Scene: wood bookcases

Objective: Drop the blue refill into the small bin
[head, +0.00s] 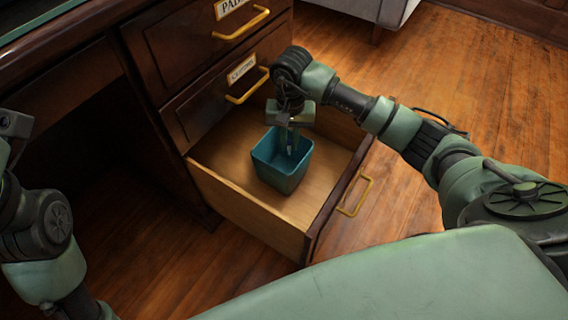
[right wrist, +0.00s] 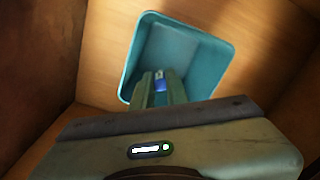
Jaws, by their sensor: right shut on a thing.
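The small bin (head: 280,178) is teal and open-topped. It stands upright inside an open drawer, and it also shows in the right wrist view (right wrist: 206,78). My right gripper (head: 290,148) points down into the bin's mouth from above. It is shut on the blue refill (right wrist: 160,82), a small blue piece that shows between the fingertips in the right wrist view. Most of the refill is hidden by the fingers. My left arm is at the left edge of the head view, and its gripper is not clearly visible.
The open drawer (head: 245,200) is the lowest of a dark wood desk and has a brass handle (head: 355,195). Two closed drawers with labels and brass handles (head: 248,86) are above it. Bare drawer floor surrounds the bin. The wood floor (head: 500,90) to the right is mostly clear.

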